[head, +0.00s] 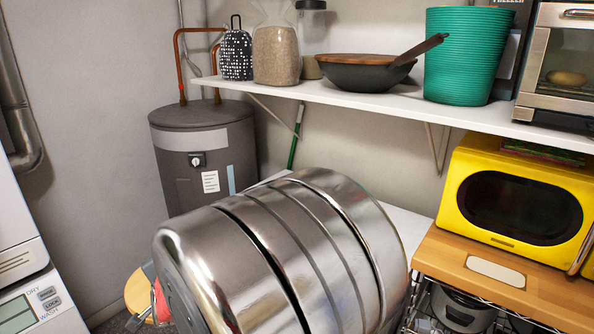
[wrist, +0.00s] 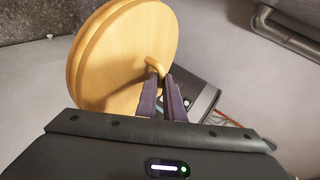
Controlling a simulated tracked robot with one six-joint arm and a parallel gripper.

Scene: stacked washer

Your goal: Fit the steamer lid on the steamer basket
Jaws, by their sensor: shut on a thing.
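The steamer lid (wrist: 115,62) is a round, tan wooden disc with a stepped edge and a small knob-like handle (wrist: 155,70). In the wrist view, the dark fingers of my gripper (wrist: 160,84) are shut on that handle. The lid is tilted and held in the air. In the head view, a tan round piece that looks like the lid (head: 138,293) shows at the lower left, mostly hidden behind my shiny metal arm. I cannot make out the steamer basket in either view.
A grey water heater (head: 204,150) with copper pipes stands behind my arm. A white shelf (head: 340,98) holds a dark pan (head: 362,73) and a green bin (head: 462,55). A yellow microwave (head: 522,208) sits on a wooden-topped rack (head: 480,255) at right. A white washer (head: 20,270) is at left.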

